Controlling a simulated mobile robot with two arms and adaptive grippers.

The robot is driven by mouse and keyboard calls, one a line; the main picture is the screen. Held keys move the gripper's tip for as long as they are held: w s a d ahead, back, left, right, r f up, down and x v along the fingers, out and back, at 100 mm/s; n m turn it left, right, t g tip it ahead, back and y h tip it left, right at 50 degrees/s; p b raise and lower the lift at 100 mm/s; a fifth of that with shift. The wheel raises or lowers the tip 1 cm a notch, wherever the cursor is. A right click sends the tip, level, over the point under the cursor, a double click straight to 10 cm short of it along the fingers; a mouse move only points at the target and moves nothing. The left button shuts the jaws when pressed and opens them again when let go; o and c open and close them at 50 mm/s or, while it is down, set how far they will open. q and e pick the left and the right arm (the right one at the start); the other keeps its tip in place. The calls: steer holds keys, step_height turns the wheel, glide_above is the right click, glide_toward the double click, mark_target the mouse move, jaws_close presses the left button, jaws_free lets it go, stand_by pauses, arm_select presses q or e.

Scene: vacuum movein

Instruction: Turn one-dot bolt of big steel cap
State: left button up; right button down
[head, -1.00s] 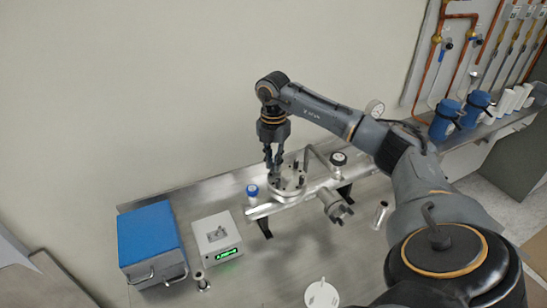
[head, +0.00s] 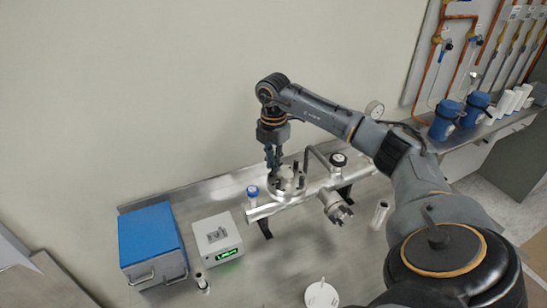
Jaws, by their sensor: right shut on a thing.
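The big steel cap (head: 287,184) is a round metal flange with upright bolts, on top of a steel pipe assembly (head: 270,208) on the bench. My right gripper (head: 275,175) reaches down from above and is shut on a bolt at the cap's left side. The fingers hide most of that bolt, and its dot mark is too small to make out. Another dark bolt (head: 296,167) stands on the cap, clear of the fingers. My left gripper is not in view.
A blue box (head: 148,236) and a white device with a green display (head: 217,238) stand at the left. A white round lid (head: 321,295) lies in front.

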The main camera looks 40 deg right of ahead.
steer(key=c, duration=1.6)
jaws_free()
steer(key=shift+c, duration=0.2)
step_height(320, 180, up, 12)
